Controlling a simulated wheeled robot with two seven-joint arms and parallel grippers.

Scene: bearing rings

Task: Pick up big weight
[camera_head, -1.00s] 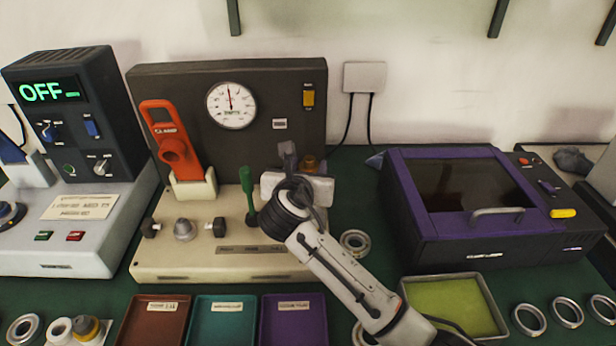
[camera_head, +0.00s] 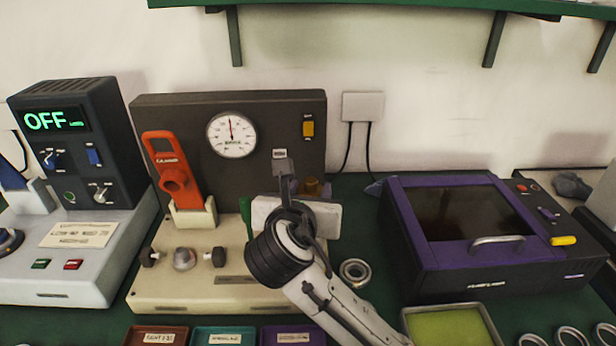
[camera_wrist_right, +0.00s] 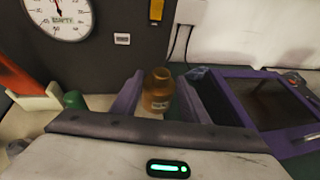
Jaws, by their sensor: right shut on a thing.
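The big weight is a brass, bottle-shaped piece (camera_wrist_right: 158,88) with a small pale label, upright between the purple fingers of my right gripper (camera_wrist_right: 158,103) in the right wrist view. That gripper is shut on it. In the head view, only the top of the brass weight (camera_head: 312,187) shows behind my white right gripper body (camera_head: 295,216), at the right end of the tester. The fingertips and the weight's lower part are mostly hidden there, so I cannot tell whether it touches the surface below. My left gripper is not in view.
The tester has a dark back panel with a dial gauge (camera_head: 231,134) and an orange caliper (camera_head: 172,177). A green lever (camera_wrist_right: 74,100) stands beside my gripper. A purple-framed machine (camera_head: 465,235) stands to the right. A bearing ring (camera_head: 354,272) lies between them.

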